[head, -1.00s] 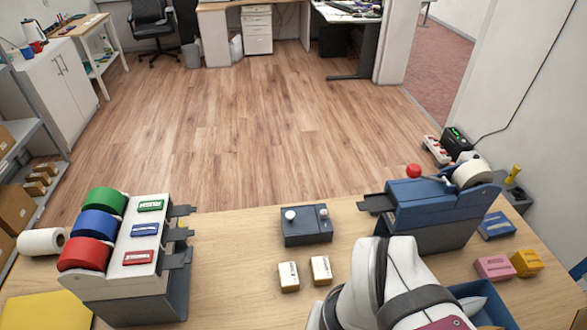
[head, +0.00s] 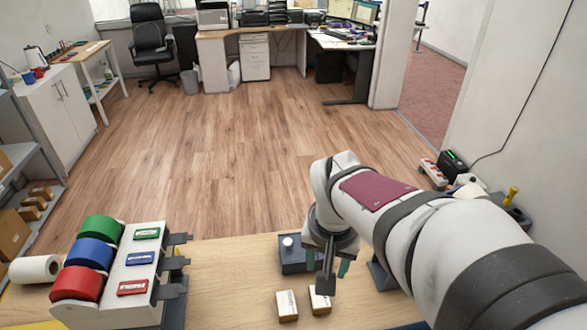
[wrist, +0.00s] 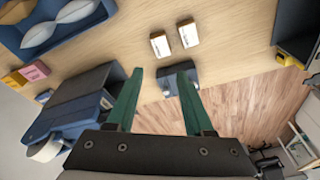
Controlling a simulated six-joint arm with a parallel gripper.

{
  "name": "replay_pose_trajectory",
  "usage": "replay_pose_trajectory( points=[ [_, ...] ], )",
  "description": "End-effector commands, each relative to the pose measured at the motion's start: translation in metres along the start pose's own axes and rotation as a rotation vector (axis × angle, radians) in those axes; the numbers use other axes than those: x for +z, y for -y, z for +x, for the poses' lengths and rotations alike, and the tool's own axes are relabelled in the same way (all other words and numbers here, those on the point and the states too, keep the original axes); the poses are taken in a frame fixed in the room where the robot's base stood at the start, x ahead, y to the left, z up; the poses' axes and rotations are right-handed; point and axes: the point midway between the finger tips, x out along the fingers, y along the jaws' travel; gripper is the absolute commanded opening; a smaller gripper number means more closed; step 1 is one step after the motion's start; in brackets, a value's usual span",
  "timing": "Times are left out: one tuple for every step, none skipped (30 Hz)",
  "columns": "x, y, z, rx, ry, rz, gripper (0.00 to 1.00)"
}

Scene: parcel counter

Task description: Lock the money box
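A small dark blue-grey box (head: 291,262) with a white knob (head: 288,243) on its left side sits near the counter's far edge. I take it as the money box. My gripper (head: 328,268) is above the counter at the box's right side and hides its right part, including the dark knob there. In the wrist view my gripper (wrist: 162,72) has its two green fingers wide apart with nothing between them. The box also shows in the wrist view (wrist: 181,77), beyond and partly behind the right finger. I see no contact with it.
Two small cartons (head: 287,305) (head: 320,300) lie nearer than the box. A stand with green, blue and red rolls (head: 88,256) is at left. Counter between stand and box is clear.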

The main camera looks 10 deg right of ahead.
Motion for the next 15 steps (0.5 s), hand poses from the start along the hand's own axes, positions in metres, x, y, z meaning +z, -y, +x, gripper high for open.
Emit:
replay_pose_trajectory(
  points=[
    [-0.037,0.01,0.015,0.013,-0.046,-0.013,0.58],
    [-0.058,0.015,0.023,0.017,-0.079,-0.022,0.58],
    [-0.082,0.022,0.033,0.019,-0.118,-0.031,0.58],
    [-0.096,0.027,0.04,0.02,-0.142,-0.039,0.58],
    [-0.108,0.03,0.045,0.019,-0.162,-0.044,0.58],
    [-0.118,0.034,0.051,0.018,-0.18,-0.05,0.58],
    [-0.124,0.035,0.054,0.018,-0.189,-0.052,0.58],
    [-0.127,0.036,0.057,0.018,-0.195,-0.054,0.58],
    [-0.13,0.037,0.062,0.018,-0.198,-0.056,0.58],
    [-0.131,0.037,0.067,0.019,-0.198,-0.056,0.58],
    [-0.131,0.036,0.072,0.019,-0.197,-0.056,0.58],
    [-0.133,0.036,0.082,0.019,-0.195,-0.054,0.58],
    [-0.134,0.036,0.09,0.019,-0.194,-0.055,0.58],
    [-0.136,0.036,0.099,0.02,-0.193,-0.055,0.58],
    [-0.137,0.035,0.112,0.019,-0.193,-0.055,0.58]
  ],
)
